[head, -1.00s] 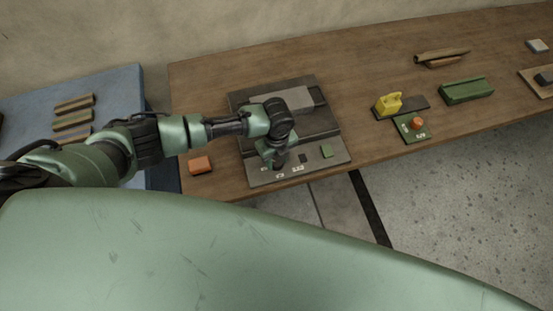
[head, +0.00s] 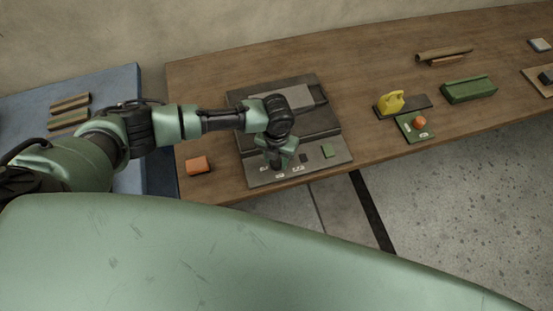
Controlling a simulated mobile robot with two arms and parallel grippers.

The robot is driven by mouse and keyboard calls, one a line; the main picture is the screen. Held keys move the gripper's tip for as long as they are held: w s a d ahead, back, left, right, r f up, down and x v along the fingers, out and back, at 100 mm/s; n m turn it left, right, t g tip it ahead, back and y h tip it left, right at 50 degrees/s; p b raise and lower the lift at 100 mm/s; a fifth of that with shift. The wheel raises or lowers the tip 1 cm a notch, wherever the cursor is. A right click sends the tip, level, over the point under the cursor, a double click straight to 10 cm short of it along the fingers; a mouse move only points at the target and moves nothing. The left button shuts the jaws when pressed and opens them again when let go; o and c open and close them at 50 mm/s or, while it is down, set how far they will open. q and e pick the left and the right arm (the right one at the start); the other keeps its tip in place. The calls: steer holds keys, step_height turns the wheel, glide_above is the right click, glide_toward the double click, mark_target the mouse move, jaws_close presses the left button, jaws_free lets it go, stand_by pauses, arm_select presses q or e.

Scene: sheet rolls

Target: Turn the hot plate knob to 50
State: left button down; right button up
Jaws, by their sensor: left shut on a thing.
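The hot plate (head: 325,133) is a dark grey unit with a lighter plate on top, on the wooden table. Its front panel (head: 316,168) has small white number labels, a dark square and a green square. My left gripper (head: 277,164) points down at the left part of this panel and is shut on the knob, which the fingers and wrist hide. I cannot read the knob's setting or the labels at this size. My right gripper is not in view.
An orange block (head: 198,165) lies left of the hot plate. A yellow object (head: 391,102), a green board with an orange knob (head: 413,132) and a green tray (head: 469,91) stand to the right. A blue table (head: 110,80) is at the left.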

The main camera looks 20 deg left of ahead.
mark_target(277, 162)
arm_select(q)
steer(key=shift+s+m, duration=0.1)
steer(key=shift+m, duration=0.6)
steer(key=c, duration=0.9)
jaws_free()
step_height(277, 162, up, 8)
steer(key=shift+f+b, duration=0.1)
steer(key=shift+b, duration=0.8)
